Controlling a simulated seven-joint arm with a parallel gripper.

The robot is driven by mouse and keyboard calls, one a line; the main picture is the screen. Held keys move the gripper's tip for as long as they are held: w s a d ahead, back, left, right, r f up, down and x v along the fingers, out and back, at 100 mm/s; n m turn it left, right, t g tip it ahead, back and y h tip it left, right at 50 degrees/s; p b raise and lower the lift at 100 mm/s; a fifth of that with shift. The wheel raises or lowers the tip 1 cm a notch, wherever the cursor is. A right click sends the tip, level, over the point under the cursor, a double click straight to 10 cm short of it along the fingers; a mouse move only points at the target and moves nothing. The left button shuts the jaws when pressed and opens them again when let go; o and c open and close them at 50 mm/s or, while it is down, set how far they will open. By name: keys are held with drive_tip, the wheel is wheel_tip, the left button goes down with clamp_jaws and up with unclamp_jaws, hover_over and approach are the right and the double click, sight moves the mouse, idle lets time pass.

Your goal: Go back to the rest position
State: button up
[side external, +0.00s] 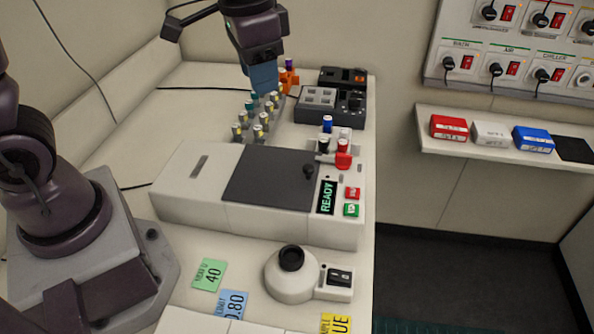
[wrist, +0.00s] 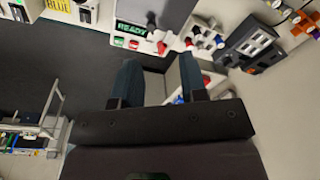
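My gripper (side external: 264,78) has blue fingers. In the side external view it points down in front of the far part of the bench, overlapping the rack of capped vials (side external: 258,120); its exact height is unclear. In the wrist view my gripper (wrist: 158,82) shows two fingers well apart with nothing held between them. The bioreactor unit (side external: 188,196) has a dark closed-looking lid (side external: 265,178) and a lit READY display (side external: 327,197). The display also shows in the wrist view (wrist: 130,27).
A dark-grey block device (side external: 330,105) and orange holder (side external: 288,80) stand at the back. A round white device (side external: 290,280) and label cards (side external: 209,275) lie in front. A wall shelf (side external: 480,158) with red, white and blue boxes is at right. Open floor lies between.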

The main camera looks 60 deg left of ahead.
drive_tip(key=s+a+r+n+t, duration=0.1)
drive_tip(key=s+r+t, duration=0.1)
drive_tip(key=s, duration=0.4)
drive_tip(key=s+a+r+n+t, duration=0.1)
drive_tip(key=s+r+t, duration=0.1)
drive_tip(key=s, duration=0.4)
drive_tip(key=shift+s+a+r+n, duration=0.15)
drive_tip(key=shift+a+r+n, duration=0.15)
drive_tip(key=shift+r, duration=0.4)
idle(0.7)
